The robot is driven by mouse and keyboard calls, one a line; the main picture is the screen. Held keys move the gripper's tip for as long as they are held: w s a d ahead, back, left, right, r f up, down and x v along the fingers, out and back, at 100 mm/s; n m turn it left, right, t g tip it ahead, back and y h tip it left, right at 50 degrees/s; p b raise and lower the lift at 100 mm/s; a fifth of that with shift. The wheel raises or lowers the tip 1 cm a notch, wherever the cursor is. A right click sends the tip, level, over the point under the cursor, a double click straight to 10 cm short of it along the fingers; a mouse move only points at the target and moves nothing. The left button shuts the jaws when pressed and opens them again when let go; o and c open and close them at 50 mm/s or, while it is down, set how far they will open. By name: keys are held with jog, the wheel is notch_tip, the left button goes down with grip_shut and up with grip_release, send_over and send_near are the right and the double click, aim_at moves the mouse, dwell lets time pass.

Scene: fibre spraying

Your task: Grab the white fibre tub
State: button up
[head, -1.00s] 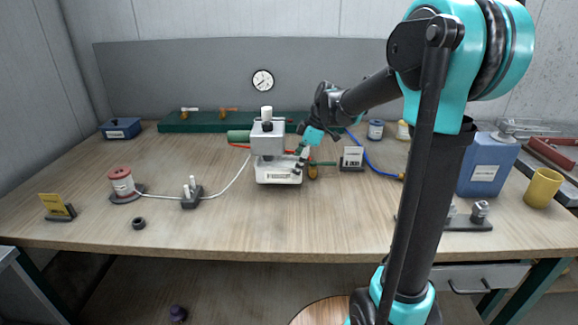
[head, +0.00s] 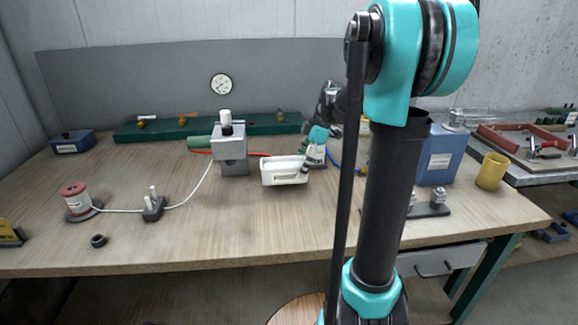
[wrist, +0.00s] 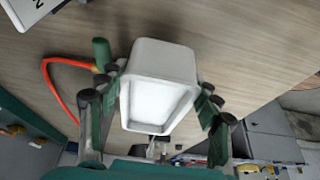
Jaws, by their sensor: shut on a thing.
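The white fibre tub (head: 284,176) is just right of the grey machine (head: 230,160) in the head view, with its labelled side facing me. My gripper (head: 307,158) is shut on its right side. In the wrist view the tub (wrist: 158,52) sits between the green fingers of my gripper (wrist: 160,85), its open mouth towards the camera. Its inside is plain white. I cannot tell for sure how far it is above the table.
A spool (head: 76,199) and a small switch block (head: 153,206) joined by a white cable stand left. A blue canister (head: 440,155) and yellow cup (head: 492,172) stand right. The table front (head: 250,235) is clear.

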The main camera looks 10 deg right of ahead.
jog(key=d, duration=1.5)
jog(key=shift+s, duration=0.2)
